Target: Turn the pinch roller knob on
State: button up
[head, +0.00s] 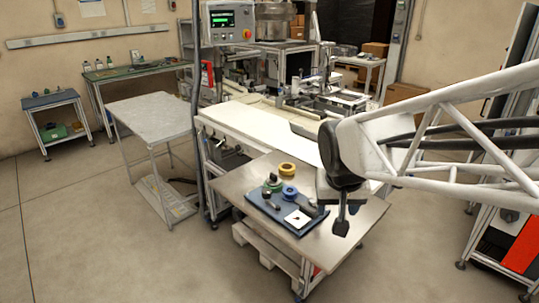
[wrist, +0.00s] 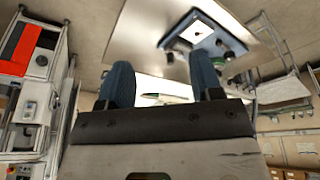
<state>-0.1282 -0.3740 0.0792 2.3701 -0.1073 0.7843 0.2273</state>
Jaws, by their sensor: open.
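A dark blue-grey board (head: 271,209) lies on the near table in the head view. It bears a white square plate (head: 297,219) with a small red mark or knob on it, which is too small to make out its setting. A green reel (head: 272,186) and a blue reel (head: 289,193) stand on the board. In the wrist view the board (wrist: 219,39) and white plate (wrist: 190,36) show at the top, beyond the fingers. My gripper (head: 341,222) hangs right of the board, apart from it. Its two blue fingers (wrist: 163,82) are spread and empty.
A yellow ring (head: 287,169) lies on the near table (head: 235,190), behind the board. A white conveyor bench (head: 262,120) stands behind. A control box with a green screen (head: 222,20) is mounted at the back. Bare tabletop lies in front of the board.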

jog(key=w+a+f, duration=0.2)
jog(key=w+a, duration=0.4)
jog(key=w, duration=0.3)
jog(key=t, duration=0.1)
send_near(266, 191)
jog(key=shift+w+d+f, duration=0.15)
jog(key=shift+d+f, duration=0.05)
jog(key=shift+f, duration=0.5)
jog(key=shift+f, duration=0.1)
jog(key=shift+x, duration=3.8)
jog(key=shift+a, duration=0.1)
jog(key=c, duration=0.9)
